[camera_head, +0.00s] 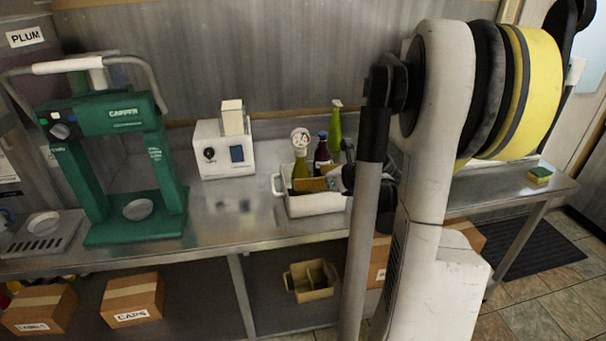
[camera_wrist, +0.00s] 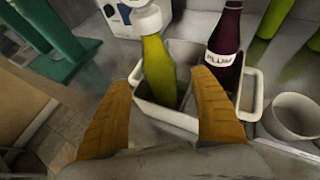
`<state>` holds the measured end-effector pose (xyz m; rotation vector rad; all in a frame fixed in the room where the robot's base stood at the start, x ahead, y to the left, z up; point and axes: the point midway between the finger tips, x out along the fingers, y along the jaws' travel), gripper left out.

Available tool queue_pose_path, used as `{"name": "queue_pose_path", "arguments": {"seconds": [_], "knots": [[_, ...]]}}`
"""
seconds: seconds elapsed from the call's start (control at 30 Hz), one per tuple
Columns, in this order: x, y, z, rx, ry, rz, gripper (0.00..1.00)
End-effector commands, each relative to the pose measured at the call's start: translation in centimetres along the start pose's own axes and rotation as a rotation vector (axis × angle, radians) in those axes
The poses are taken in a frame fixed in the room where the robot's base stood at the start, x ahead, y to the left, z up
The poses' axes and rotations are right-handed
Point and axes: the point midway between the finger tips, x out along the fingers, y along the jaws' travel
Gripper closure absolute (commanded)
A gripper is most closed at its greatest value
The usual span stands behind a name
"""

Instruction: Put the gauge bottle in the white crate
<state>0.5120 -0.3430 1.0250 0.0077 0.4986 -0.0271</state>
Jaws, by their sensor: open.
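The gauge bottle (camera_head: 301,164) is yellow-green with a round white dial on top. It stands upright inside the white crate (camera_head: 316,207), behind the front rim. In the wrist view the gauge bottle (camera_wrist: 158,72) stands in the left compartment of the crate (camera_wrist: 163,115). My gripper (camera_head: 318,184) is low over the crate's front. In the wrist view my gripper (camera_wrist: 162,80) is open, with one orange finger on each side of the bottle and visible gaps between. The bottle's base is partly hidden by the rim.
A dark plum bottle (camera_wrist: 223,45) stands in the crate's right part. A grey cup (camera_wrist: 293,117) is just right of the crate; green bottles stand behind. A white device (camera_head: 224,148) and green capper (camera_head: 115,160) are to the left, with bare counter between.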

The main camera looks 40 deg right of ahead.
Motion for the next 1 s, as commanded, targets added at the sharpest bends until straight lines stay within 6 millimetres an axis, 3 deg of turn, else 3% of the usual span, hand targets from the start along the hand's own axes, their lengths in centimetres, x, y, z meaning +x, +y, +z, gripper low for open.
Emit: {"name": "queue_pose_path", "arguments": {"seconds": [0.1, 0.23, 0.47, 0.57, 0.67, 0.77, 0.9, 1.0], "knots": [[-2.9, -0.1, 0.2, 0.002, 0.001, -0.003, 0.27], [-5.0, -0.1, 0.2, 0.001, 0.0, -0.002, 0.27], [-6.4, 0.0, 0.0, -0.002, 0.0, 0.0, 0.27], [-6.2, 1.2, 0.3, -0.057, 0.015, 0.013, 0.27], [-5.6, 5.1, 1.1, -0.267, 0.065, 0.061, 0.27], [-5.6, 11.7, 1.9, -0.659, 0.134, 0.154, 0.27], [-7.7, 21.5, 1.7, -1.365, 0.184, 0.331, 0.27], [-10.3, 26.8, 0.7, -1.878, 0.166, 0.457, 0.27]]}}
